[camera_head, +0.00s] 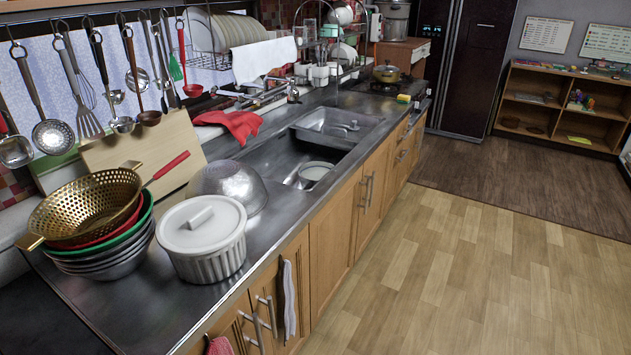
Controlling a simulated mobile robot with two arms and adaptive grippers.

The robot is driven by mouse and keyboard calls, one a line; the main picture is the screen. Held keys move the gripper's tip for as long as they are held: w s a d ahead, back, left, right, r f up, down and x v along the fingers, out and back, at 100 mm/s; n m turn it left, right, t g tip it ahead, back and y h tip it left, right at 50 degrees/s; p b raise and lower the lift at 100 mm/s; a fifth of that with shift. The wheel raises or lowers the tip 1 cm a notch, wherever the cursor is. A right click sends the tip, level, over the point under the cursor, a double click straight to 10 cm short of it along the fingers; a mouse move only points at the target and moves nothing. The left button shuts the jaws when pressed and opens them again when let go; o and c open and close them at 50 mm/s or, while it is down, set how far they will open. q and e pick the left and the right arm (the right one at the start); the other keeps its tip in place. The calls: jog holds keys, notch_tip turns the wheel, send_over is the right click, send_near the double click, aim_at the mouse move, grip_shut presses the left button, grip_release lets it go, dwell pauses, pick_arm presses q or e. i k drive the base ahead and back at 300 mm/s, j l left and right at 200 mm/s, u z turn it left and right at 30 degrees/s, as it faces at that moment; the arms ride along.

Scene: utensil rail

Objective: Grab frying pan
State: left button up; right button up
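I cannot make out a frying pan for certain. A red handle with a dark metal neck (168,167) sticks up to the right from behind a gold colander (85,207). What the handle belongs to is hidden by the colander, which sits on a stack of bowls (110,262) at the near left of the counter. A gold lidded pot (386,74) stands on the stove at the far end. Neither of my grippers is in view.
A white lidded pot (205,240) and an upturned metal bowl (230,185) stand beside the stack. Several utensils hang from the rail (60,22), above a wooden board (135,150). The sink (338,128) lies beyond. The wooden floor (460,270) at right is clear.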

aim_at(310, 172)
jog(key=u, duration=0.35)
jog(key=i+l+u, duration=0.45)
jog(key=l, duration=0.15)
jog(key=l+u, duration=0.25)
jog(key=i+l+u, duration=0.25)
jog(key=l, duration=0.2)
jog(key=k, duration=0.1)
